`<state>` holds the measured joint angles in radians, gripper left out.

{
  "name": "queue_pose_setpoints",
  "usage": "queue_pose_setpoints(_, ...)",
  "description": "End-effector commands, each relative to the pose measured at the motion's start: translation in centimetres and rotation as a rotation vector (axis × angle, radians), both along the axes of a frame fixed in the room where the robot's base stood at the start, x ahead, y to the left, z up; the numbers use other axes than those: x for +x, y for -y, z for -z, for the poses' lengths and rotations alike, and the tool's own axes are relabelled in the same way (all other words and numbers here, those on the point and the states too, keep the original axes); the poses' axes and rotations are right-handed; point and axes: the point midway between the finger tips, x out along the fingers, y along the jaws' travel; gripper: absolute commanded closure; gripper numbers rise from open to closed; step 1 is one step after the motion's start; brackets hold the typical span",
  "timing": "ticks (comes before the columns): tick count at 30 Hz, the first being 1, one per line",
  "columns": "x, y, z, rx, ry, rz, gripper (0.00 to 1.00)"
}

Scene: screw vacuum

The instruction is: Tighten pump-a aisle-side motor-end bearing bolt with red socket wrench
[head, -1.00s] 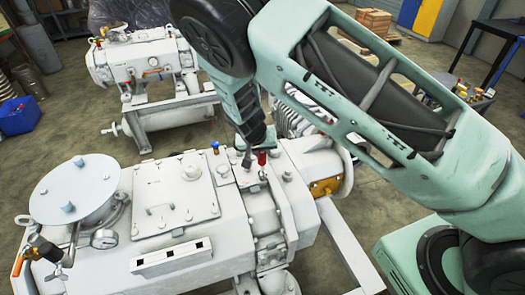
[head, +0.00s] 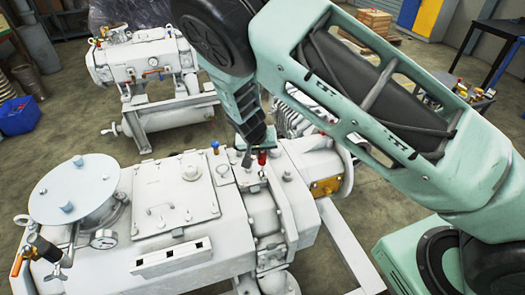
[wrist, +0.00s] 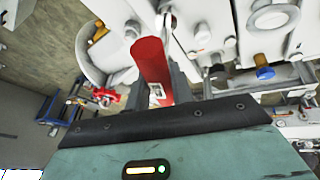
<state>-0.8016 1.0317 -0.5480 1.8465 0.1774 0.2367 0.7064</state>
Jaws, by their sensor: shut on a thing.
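The red socket wrench (wrist: 150,60) is between the dark fingers of my gripper (wrist: 158,92) in the wrist view, and my gripper is shut on it. In the head view its red part (head: 262,157) shows just beside my gripper (head: 252,158), low over the top of the near white pump (head: 235,215), close to its motor end. A small metal piece (wrist: 165,20) shows beside the wrench's far end in the wrist view. The bearing bolt under the wrench is hidden, so I cannot tell whether the socket is seated on it.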

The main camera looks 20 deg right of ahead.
Motion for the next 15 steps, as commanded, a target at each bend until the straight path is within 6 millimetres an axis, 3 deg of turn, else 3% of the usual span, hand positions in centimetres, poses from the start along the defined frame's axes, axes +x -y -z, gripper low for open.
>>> queue_pose_setpoints(15,0.02,0.0,0.95,0.0,0.0,0.0,1.0)
